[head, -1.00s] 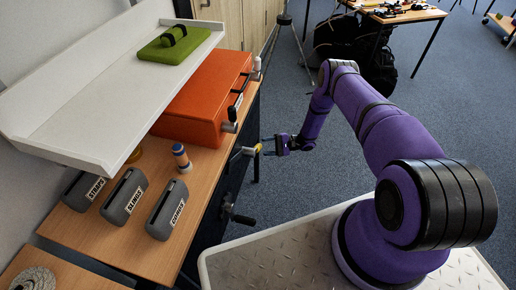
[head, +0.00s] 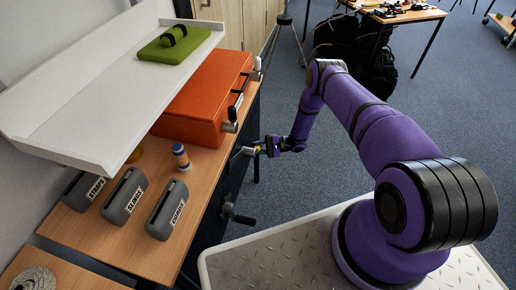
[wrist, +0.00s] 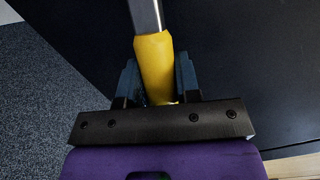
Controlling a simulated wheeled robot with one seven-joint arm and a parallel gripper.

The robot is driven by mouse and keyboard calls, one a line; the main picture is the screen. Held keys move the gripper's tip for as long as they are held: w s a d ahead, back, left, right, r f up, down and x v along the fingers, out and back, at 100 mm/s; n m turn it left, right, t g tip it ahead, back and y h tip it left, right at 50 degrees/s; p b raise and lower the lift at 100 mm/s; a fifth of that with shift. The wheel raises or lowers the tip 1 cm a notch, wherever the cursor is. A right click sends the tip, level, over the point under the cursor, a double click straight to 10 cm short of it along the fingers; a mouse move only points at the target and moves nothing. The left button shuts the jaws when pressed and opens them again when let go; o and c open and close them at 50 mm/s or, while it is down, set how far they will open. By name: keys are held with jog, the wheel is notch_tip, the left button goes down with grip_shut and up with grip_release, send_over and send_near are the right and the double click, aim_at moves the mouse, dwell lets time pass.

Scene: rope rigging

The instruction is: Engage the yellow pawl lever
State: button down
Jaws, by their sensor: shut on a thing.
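The yellow pawl lever (wrist: 155,62) has a yellow grip on a grey metal bar. In the wrist view it runs up the picture from between the fingers of my gripper (wrist: 159,85), with a finger on each side of the yellow grip. My gripper is shut on it. In the head view my gripper (head: 268,147) is at the front of the dark cabinet below the bench, where the lever's end (head: 257,149) shows small. The fingers hide part of the grip.
An orange case (head: 205,98) and grey labelled holders (head: 125,195) stand on the wooden bench (head: 150,252). A black crank handle (head: 236,215) sticks out of the cabinet front below the lever. A tripod (head: 283,22) stands behind.

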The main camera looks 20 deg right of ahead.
jog(key=shift+w+d+r+n+h, duration=0.2)
jog(key=shift+r+n, duration=0.2)
jog(key=shift+w+d+r+n+h, duration=0.15)
jog(key=shift+w+r+n+h, duration=0.05)
jog(key=shift+r+n, duration=0.2)
jog(key=shift+w+d+r+n+h, duration=0.15)
jog(key=shift+r+n+h, duration=0.15)
jog(key=shift+r+n, duration=0.25)
jog(key=shift+w+r+n+t+h, duration=0.15)
jog(key=shift+r+n+t+h, duration=0.15)
jog(key=shift+r+n+h, duration=0.8)
jog(key=shift+r+n+y, duration=0.25)
jog(key=shift+n+y, duration=0.05)
jog(key=shift+n, duration=0.15)
jog(key=c, duration=0.8)
grip_release()
jog(key=v, duration=1)
jog(key=shift+d+r, duration=0.15)
jog(key=shift+d, duration=0.2)
